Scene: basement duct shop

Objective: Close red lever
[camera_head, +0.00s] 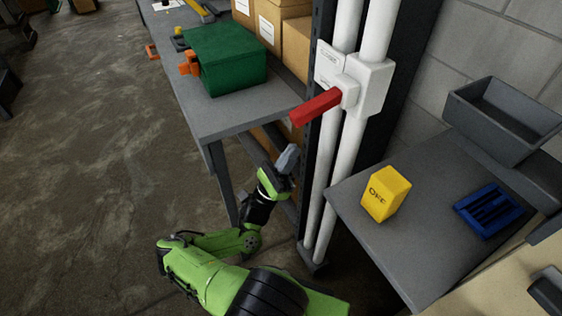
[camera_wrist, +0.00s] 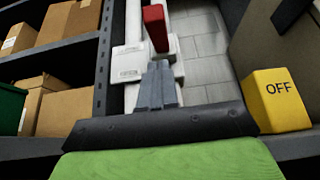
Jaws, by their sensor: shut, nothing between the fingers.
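The red lever (camera_head: 316,106) sticks out to the left and toward the camera from a white box (camera_head: 369,86) on white vertical pipes, in the head view. In the wrist view the red lever (camera_wrist: 155,28) stands above the fingers, apart from them in the picture. My gripper (camera_head: 287,158) is below the lever in the head view, pointing up. Its grey fingers (camera_wrist: 156,84) are together and hold nothing. A white label plate (camera_head: 329,64) sits beside the lever's pivot; its text is too small to read surely.
A yellow block marked OFF (camera_head: 386,193) stands on the right grey table (camera_head: 400,250), with a blue tray (camera_head: 489,211) and a grey bin (camera_head: 503,112) nearby. A green box (camera_head: 224,58) sits on the left bench (camera_head: 225,118). A dark post (camera_head: 316,40) stands beside the pipes.

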